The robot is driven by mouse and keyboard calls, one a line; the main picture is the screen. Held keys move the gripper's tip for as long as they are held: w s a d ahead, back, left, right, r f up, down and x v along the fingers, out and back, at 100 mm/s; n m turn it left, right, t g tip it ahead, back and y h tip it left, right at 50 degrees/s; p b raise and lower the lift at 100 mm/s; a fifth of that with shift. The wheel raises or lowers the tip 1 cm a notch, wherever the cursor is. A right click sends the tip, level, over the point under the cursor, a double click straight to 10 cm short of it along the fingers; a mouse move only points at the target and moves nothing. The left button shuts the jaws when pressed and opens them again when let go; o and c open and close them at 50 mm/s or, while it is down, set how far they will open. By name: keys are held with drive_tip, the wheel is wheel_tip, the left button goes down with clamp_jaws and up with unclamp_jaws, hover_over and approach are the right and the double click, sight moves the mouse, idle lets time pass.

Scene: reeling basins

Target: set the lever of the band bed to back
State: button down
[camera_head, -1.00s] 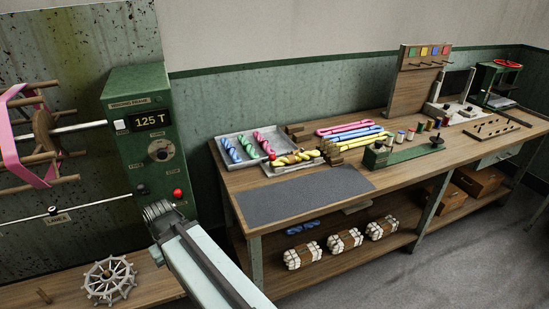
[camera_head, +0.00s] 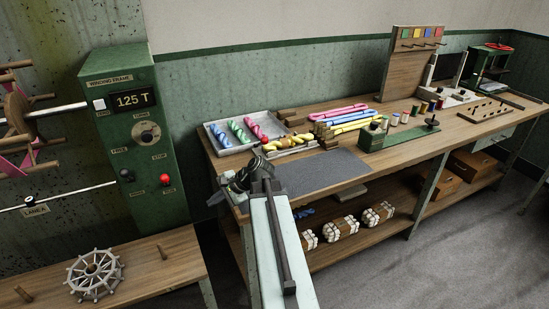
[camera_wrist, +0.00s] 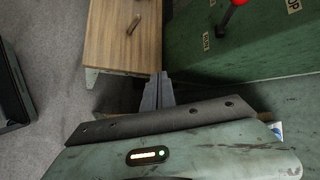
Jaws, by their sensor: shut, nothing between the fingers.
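A long green bed (camera_head: 385,139) stands on the bench, right of the grey mat. A black-knobbed upright lever (camera_head: 432,123) is at its right end; I take this as the band bed, but I can read no label on it. The lever's exact setting is too small to tell. My gripper (camera_head: 240,180) is at the left front corner of the bench, well left of the bed and apart from it. In the wrist view its fingers (camera_wrist: 157,88) are together and empty. That view does not show the bed.
The bench (camera_head: 480,130) carries a grey mat (camera_head: 325,170), a tray of skeins (camera_head: 213,143), thread spools and a pegboard (camera_head: 416,60). The green winding frame (camera_head: 135,140) with red knob and button stands left. A spoked wheel (camera_head: 94,274) lies on the lower left table.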

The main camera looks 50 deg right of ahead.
drive_tip(key=s+d+m+t, duration=0.1)
drive_tip(key=d+m, duration=0.1)
drive_tip(key=d, duration=0.3)
drive_tip(key=s+d+r+m+t+h+b, duration=0.1)
drive_tip(key=d+m+t, duration=0.1)
drive_tip(key=d, duration=0.3)
drive_tip(key=s+d+r+m+t+h+b, duration=0.1)
drive_tip(key=s+d+m, duration=0.1)
drive_tip(key=d, duration=0.3)
drive_tip(key=shift+d+r+m, duration=0.15)
drive_tip(key=shift+d+m, duration=0.25)
drive_tip(key=shift+m, duration=0.5)
drive_tip(key=s+d+r+m+t+h, duration=0.1)
drive_tip(key=s+d+m, duration=0.1)
drive_tip(key=d, duration=0.3)
drive_tip(key=s+d+r+m+t+h+b, duration=0.1)
drive_tip(key=s+d+r+m, duration=0.1)
drive_tip(key=s+d+m, duration=0.1)
drive_tip(key=s+d+r+m+t+h+b, duration=0.1)
drive_tip(key=s+d+r+m+t+h, duration=0.1)
drive_tip(key=d, duration=0.4)
drive_tip(key=shift+s+d+m, duration=0.2)
drive_tip(key=shift+s+m, duration=0.15)
drive_tip(key=shift+s, duration=0.2)
drive_tip(key=shift+s+d+m, duration=0.2)
drive_tip(key=shift+s+m, duration=0.15)
drive_tip(key=shift+s, duration=0.2)
drive_tip(key=shift+a, duration=0.1)
drive_tip(key=shift+w+f, duration=0.1)
